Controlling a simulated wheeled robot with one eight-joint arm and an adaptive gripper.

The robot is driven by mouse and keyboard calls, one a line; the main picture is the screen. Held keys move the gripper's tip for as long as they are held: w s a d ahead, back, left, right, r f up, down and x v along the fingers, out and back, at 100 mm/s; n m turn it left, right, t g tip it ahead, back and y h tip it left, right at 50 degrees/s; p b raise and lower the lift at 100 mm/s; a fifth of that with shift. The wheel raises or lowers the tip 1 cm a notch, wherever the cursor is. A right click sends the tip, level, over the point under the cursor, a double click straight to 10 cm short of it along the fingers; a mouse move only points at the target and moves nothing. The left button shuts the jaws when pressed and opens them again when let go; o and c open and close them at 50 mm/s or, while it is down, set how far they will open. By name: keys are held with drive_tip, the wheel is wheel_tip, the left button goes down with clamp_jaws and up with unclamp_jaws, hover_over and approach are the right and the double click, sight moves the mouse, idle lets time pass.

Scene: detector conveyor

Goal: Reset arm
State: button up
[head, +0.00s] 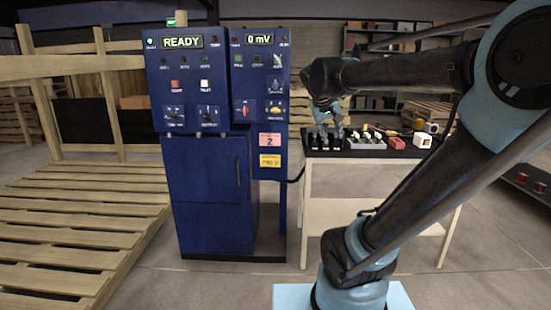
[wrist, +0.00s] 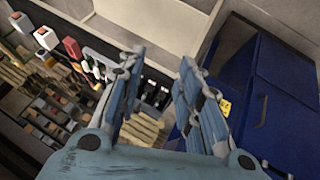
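My arm reaches in from the right in the head view and folds back over the work table (head: 355,180). My gripper (head: 328,118) hangs at the table's back left, just right of the blue cabinet (head: 215,190). In the wrist view my gripper (wrist: 160,75) has its two fingers apart, with nothing held between them. The blue cabinet shows there at the right (wrist: 275,100).
The table top holds black and white switch-like parts (head: 368,140), a red block (head: 396,143) and a white block (head: 423,140). The cabinet's displays read READY and 0 mV. Wooden pallets (head: 70,240) lie at the left. Open floor lies in front of the cabinet.

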drive_tip(key=s+f+g+y, duration=0.4)
drive_tip(key=s+f, duration=1.8)
drive_tip(key=f, duration=0.1)
drive_tip(key=shift+a+f+m, duration=0.2)
drive_tip(key=shift+f+m, duration=0.1)
drive_tip(key=shift+f, duration=0.1)
drive_tip(key=shift+w+f, duration=0.2)
drive_tip(key=shift+w, duration=0.15)
